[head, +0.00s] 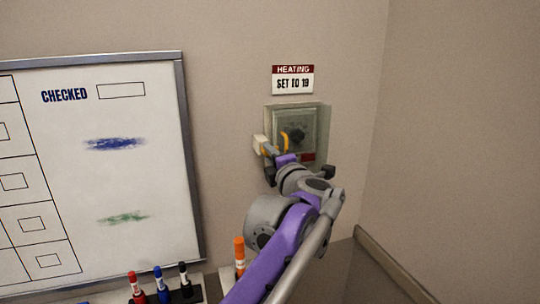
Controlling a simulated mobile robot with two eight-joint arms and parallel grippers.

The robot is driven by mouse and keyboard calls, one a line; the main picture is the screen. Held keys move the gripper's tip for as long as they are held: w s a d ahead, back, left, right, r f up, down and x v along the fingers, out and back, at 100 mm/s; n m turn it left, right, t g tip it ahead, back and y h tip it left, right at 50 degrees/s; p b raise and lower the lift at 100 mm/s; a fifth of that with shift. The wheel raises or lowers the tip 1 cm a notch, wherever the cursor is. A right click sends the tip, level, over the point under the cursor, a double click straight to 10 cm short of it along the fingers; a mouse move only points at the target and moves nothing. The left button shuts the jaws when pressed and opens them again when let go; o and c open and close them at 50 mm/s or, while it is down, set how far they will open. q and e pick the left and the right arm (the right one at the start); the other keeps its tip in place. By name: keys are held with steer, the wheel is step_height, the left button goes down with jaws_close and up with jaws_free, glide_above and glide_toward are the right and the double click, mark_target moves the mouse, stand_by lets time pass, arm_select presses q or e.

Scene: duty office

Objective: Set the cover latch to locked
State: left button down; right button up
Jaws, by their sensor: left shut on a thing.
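The cover latch is on the wall box with a clear greenish cover (311,118) and a dark round dial (297,134) behind it. My left gripper (275,146) reaches up to the lower left edge of this box and is shut there, on what looks like the latch. The fingers hide most of the latch, so I cannot tell its setting. A red strip (308,157) shows at the bottom of the cover. The cover looks closed. My right gripper is not in view.
A sign (293,79) reading "HEATING SET TO 19" hangs above the box. A whiteboard (160,95) is on the left, with several markers below it, including an orange one (239,252). A side wall (460,140) stands on the right. The wall right of the box is clear.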

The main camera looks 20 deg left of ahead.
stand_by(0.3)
arm_select(q)
steer(key=c, duration=0.7)
jaws_free()
steer(key=b+v, duration=0.1)
steer(key=v, duration=0.9)
steer(key=shift+s+d, duration=0.25)
steer(key=shift+s, duration=0.1)
